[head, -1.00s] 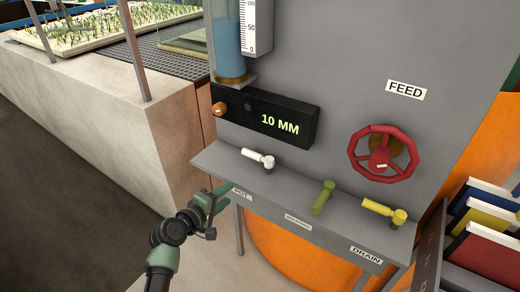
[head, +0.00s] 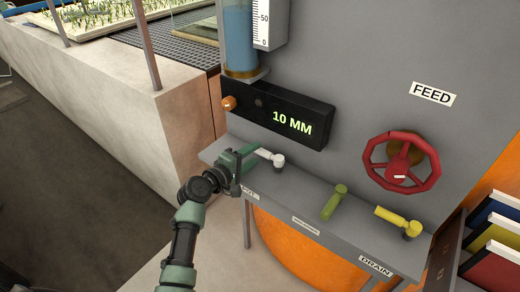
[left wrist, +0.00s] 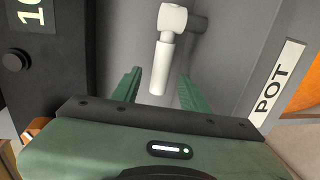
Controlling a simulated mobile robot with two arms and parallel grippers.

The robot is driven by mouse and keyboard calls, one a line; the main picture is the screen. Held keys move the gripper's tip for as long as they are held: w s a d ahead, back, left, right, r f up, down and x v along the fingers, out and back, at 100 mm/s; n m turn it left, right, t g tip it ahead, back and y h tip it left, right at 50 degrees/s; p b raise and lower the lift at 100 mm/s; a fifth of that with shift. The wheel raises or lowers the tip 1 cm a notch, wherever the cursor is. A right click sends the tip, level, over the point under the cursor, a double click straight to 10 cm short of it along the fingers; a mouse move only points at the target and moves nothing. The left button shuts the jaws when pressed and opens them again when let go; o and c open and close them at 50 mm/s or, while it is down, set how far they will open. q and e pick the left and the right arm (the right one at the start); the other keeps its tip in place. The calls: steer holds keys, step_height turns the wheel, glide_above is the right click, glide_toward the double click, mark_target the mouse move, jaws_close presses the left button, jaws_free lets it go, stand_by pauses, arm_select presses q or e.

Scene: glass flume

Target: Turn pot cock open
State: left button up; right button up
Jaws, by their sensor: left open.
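The pot cock has a white lever (head: 267,155) on the grey shelf, above the label reading POT (left wrist: 270,88). Its lever points left in the head view, toward my gripper. My left gripper (head: 247,152) is open at the lever's free end. In the left wrist view the white lever (left wrist: 162,62) lies between the two green fingers (left wrist: 158,88), with its lower end between them and a gap on each side. The fingers do not appear to touch it. My right gripper is not in view.
A green lever (head: 334,202) and a yellow lever (head: 398,221) stand farther right on the shelf (head: 300,210). A red handwheel (head: 402,162) is on the panel. A black display (head: 278,113) reading 10 MM is just above the cock.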

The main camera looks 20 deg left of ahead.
mark_target(257, 153)
arm_select(q)
steer(key=x, duration=0.3)
steer(key=shift+w+d+f, duration=0.1)
steer(key=shift+w+d, duration=0.1)
steer(key=shift+w, duration=0.25)
jaws_close()
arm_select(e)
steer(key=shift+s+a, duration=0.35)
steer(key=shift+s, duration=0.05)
arm_select(q)
steer(key=shift+f, duration=0.1)
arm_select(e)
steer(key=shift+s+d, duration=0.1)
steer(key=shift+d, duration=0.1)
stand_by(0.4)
